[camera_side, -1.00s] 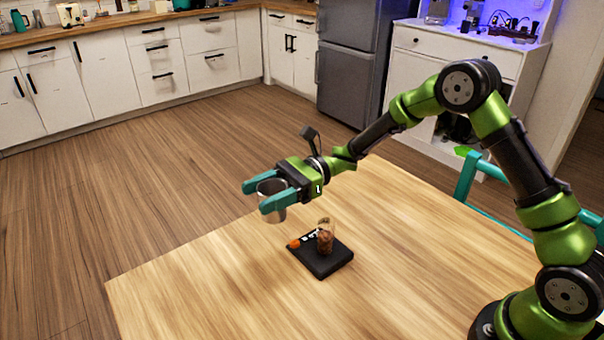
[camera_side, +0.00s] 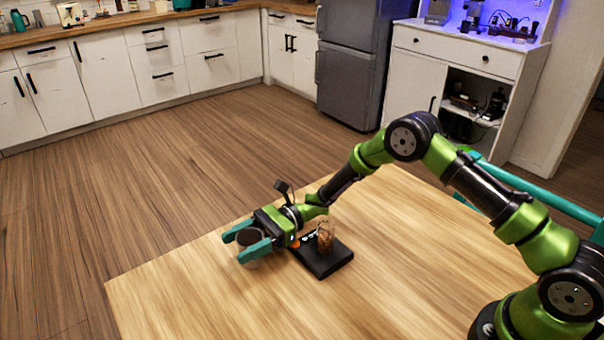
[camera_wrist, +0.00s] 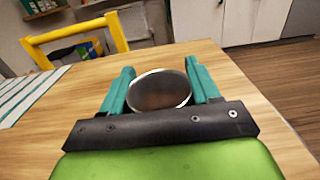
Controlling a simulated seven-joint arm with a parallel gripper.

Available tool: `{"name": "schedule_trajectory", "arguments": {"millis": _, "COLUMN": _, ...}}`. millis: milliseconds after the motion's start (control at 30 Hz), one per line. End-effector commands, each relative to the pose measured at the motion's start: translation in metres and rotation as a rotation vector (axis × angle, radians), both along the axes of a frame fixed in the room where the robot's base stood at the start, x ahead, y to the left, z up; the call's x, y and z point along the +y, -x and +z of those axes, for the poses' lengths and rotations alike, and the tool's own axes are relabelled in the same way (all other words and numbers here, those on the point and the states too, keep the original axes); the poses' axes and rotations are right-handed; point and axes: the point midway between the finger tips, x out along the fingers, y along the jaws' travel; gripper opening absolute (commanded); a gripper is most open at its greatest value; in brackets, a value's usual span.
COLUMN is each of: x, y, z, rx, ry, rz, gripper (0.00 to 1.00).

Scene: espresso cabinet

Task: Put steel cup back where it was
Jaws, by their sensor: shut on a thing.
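The steel cup (camera_side: 251,243) is between the teal fingers of my gripper (camera_side: 247,243), which is shut on it. The cup is upright, low over the left part of the wooden table (camera_side: 400,240). I cannot tell whether its base touches the table. In the wrist view the round rim and dark inside of the cup (camera_wrist: 160,90) show between the two fingers of my gripper (camera_wrist: 161,88). The lower part of the cup is largely hidden by the fingers.
A black scale (camera_side: 325,262) with a glass of brown contents (camera_side: 325,238) stands just right of my gripper. The wrist view shows a yellow chair (camera_wrist: 80,40) and a striped cloth (camera_wrist: 28,92) at the left. The table front is clear.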

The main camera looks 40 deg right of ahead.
Motion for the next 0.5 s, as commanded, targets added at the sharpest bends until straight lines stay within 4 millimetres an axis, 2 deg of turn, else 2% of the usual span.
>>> {"name": "schedule_trajectory", "arguments": {"millis": 333, "x": 0.0002, "y": -0.0003, "z": -0.0030, "rx": -0.002, "ry": -0.001, "rz": 0.000, "gripper": 0.28}}
{"name": "schedule_trajectory", "arguments": {"millis": 367, "x": 0.0002, "y": -0.0003, "z": -0.0026, "rx": -0.002, "ry": -0.001, "rz": 0.000, "gripper": 0.65}}
{"name": "schedule_trajectory", "arguments": {"millis": 500, "x": 0.0002, "y": -0.0002, "z": -0.0024, "rx": -0.002, "ry": -0.001, "rz": 0.000, "gripper": 0.86}}
